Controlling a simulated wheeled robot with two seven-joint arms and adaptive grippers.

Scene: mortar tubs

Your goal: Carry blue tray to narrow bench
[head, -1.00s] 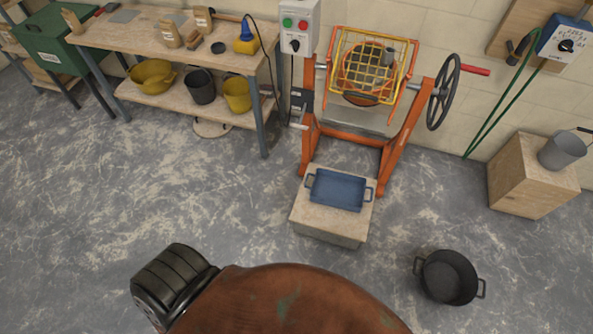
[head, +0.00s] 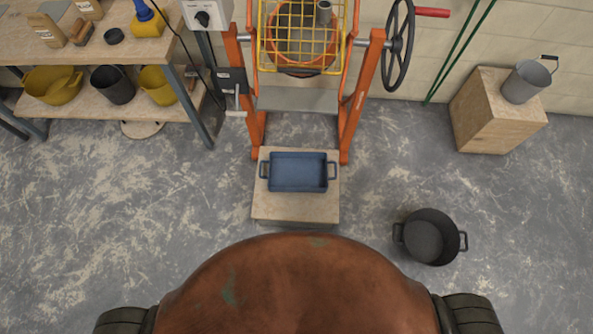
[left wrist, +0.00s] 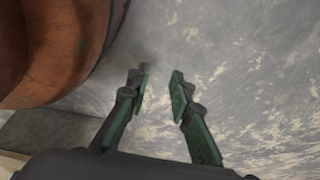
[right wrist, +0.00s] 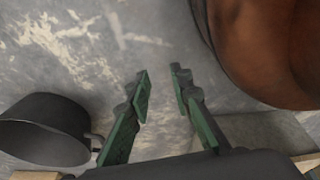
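The blue tray (head: 298,172) has a handle at each short side. It rests on a low block (head: 296,208) in front of the orange mixer in the head view. My left gripper (left wrist: 160,82) shows only in the left wrist view, open and empty above the floor. My right gripper (right wrist: 160,78) shows only in the right wrist view, open and empty above the floor. Neither gripper touches the tray. A wooden workbench (head: 60,52) with a lower shelf stands at the left in the head view; I cannot tell whether it is the narrow bench.
The orange mixer (head: 352,112) with a yellow grid stands right behind the block. A black tub (head: 430,238) is on the floor at the right, also in the right wrist view (right wrist: 42,130). A wooden box (head: 494,118) carries a grey bucket (head: 527,82). The floor at left is clear.

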